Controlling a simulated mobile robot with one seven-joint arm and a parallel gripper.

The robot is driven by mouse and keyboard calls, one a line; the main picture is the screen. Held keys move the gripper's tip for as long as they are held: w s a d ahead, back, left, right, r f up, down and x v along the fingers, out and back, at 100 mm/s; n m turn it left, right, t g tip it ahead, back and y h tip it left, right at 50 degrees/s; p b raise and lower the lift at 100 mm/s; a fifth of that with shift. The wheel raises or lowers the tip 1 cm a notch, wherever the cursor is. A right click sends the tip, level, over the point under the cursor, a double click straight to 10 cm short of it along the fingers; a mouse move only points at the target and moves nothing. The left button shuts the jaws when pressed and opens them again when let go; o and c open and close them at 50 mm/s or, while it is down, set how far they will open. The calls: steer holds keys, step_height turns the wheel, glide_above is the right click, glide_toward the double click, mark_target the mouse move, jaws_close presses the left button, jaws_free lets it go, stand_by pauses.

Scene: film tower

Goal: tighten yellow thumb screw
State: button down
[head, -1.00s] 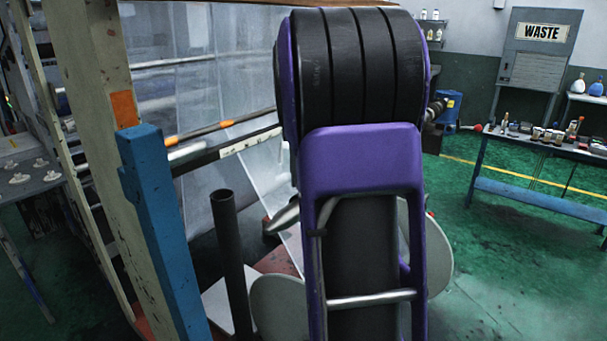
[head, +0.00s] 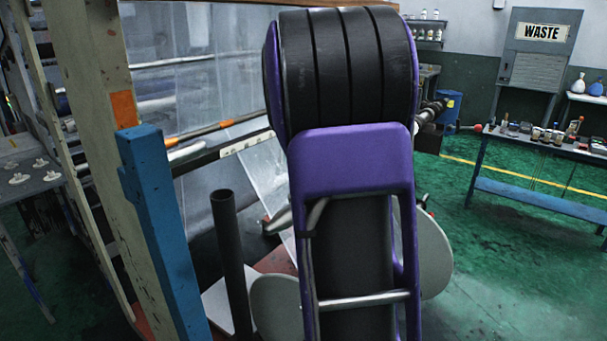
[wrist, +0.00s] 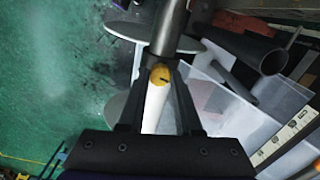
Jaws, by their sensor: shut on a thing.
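The yellow thumb screw (wrist: 160,75) shows in the wrist view as a small round knob with a dark mark on it. It sits at the lower end of a grey metal shaft (wrist: 170,30). My gripper (wrist: 160,68) is shut on the thumb screw, with one fingertip on each side of it. In the head view my purple and black arm hides the screw and the gripper.
A blue post (head: 158,220) and a dark upright tube (head: 230,262) stand left of my arm in the head view. A large round grey disc (head: 433,258) is at its right. A blue bench (head: 540,198) with bottles stands farther right, with open green floor before it.

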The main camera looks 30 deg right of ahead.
stand_by(0.4)
steer(key=c, duration=0.6)
jaws_free()
step_height(320, 180, up, 18)
steer(key=shift+f, duration=0.25)
steer(key=shift+a, duration=0.1)
